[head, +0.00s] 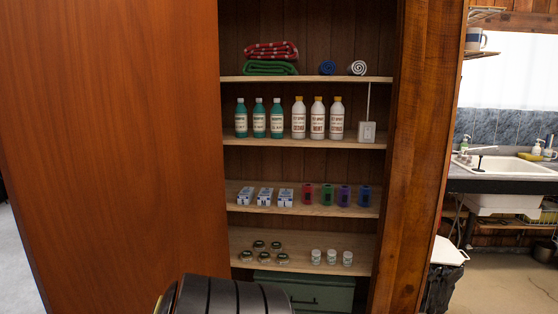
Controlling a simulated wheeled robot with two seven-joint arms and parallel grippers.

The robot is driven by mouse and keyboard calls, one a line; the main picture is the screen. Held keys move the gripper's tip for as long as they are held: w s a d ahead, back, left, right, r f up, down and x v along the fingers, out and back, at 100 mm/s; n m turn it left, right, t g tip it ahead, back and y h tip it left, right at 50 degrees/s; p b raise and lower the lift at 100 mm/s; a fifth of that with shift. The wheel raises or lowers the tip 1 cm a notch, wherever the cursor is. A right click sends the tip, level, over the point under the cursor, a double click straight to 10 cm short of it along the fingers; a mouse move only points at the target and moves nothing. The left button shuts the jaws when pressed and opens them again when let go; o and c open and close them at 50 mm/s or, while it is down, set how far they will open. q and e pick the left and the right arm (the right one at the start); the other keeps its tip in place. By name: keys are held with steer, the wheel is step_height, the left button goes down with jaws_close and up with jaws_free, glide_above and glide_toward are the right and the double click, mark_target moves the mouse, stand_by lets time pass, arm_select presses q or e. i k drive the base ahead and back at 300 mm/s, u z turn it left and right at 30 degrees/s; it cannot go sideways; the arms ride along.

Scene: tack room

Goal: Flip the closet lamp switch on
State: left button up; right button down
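The closet (312,180) stands open in front of me in the head view, with several wooden shelves. A small pale switch box (367,132) is fixed at the right end of the second shelf from the top, with a thin pale conduit running up from it. It is too small to tell which way its switch is set. No lit lamp shows in the closet. A dark ribbed part of mine (225,296) shows at the bottom edge. Neither gripper is in view.
A large reddish wooden door (115,150) fills the left. Bottles (298,118) stand left of the switch box. Folded cloths, small boxes, coloured rolls and jars fill other shelves, with a green chest (315,290) below. A sink (505,167) and a bin (445,270) are at right.

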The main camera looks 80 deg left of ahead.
mark_target(367, 131)
steer(key=u, duration=2.3)
steer(key=i, duration=2.1)
steer(key=u, duration=0.6)
